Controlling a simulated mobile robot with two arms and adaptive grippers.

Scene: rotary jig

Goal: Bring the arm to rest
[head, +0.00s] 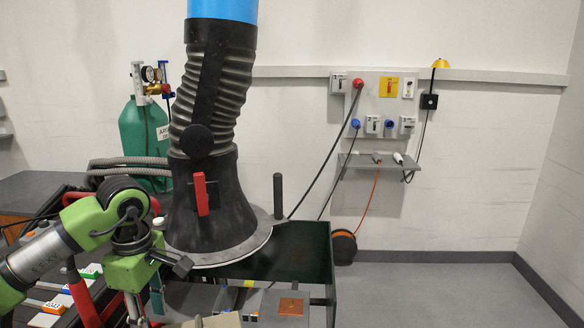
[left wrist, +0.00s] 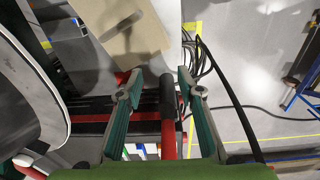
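A large extraction hood (head: 212,215) with a ribbed black hose (head: 212,90), a red lever (head: 201,193) and a black post on its rim (head: 278,195) hangs in the middle of the head view. My left gripper (head: 135,305) points down at lower left beside the hood; its fingertips are hard to see there. In the left wrist view my left gripper (left wrist: 157,75) is open. A bar with a black end and red shaft (left wrist: 168,125) shows between its fingers, with gaps on both sides. I cannot tell its depth. My right gripper is in neither view.
A dark green box (head: 290,252) stands below the hood. A green gas cylinder (head: 143,140) is behind it. A wall panel (head: 380,110) with cables is at the back. Floor at right (head: 440,295) is clear. A beige panel (left wrist: 120,35) lies beyond my left fingers.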

